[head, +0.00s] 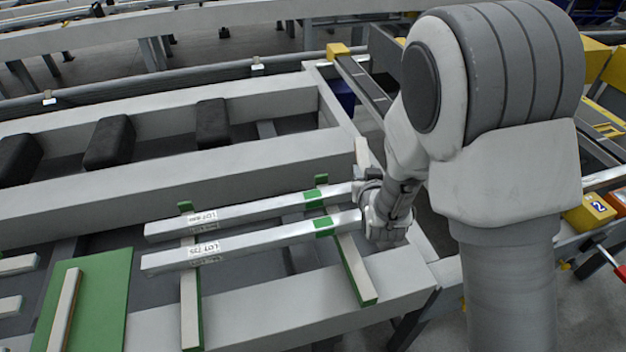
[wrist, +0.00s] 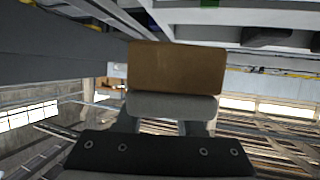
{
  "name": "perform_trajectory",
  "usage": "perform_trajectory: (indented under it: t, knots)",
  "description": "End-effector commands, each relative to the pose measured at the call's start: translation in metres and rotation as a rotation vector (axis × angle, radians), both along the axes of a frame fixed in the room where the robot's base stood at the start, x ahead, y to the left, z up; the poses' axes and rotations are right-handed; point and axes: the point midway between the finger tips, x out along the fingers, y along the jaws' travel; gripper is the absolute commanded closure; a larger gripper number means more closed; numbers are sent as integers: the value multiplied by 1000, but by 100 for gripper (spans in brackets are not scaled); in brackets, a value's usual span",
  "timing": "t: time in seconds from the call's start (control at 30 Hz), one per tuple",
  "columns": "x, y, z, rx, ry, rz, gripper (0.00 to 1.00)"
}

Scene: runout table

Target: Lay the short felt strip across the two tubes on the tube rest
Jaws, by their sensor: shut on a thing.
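Two pale square tubes (head: 255,209) and (head: 260,241) lie side by side across the tube rest (head: 191,300), each with a LOT label and a green band near its right end. My gripper (head: 378,215) is at the right ends of the tubes. In the wrist view my gripper (wrist: 171,106) is shut on a flat brown piece, which I take to be the short felt strip (wrist: 177,67). In the head view the jaws are mostly hidden by the wrist, and I cannot tell whether the piece touches the tubes.
The rest's right bar (head: 357,270), green-edged, runs under the tubes. A green mat (head: 105,300) with a pale strip (head: 64,312) lies at the lower left. Black blocks (head: 110,142) stand behind the white rail. Yellow bins (head: 590,213) are at the right.

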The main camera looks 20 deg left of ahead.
Motion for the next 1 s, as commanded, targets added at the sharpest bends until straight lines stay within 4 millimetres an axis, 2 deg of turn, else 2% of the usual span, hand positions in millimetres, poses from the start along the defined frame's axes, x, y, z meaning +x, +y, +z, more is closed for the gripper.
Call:
perform_trajectory:
  t: [0.03, 0.1, 0.2, 0.3, 0.4, 0.57, 1.0]
  knots:
    - [-9, 26, -7, -2, 3, 64, 100]
    - [-22, 54, -17, -2, 3, 140, 100]
    - [-37, 83, -28, -1, 1, 223, 100]
    - [-49, 102, -35, 0, 1, 275, 100]
    - [-54, 110, -40, 1, 0, 300, 100]
    - [-56, 112, -50, 1, 0, 306, 100]
    - [-55, 111, -97, 0, 0, 304, 100]
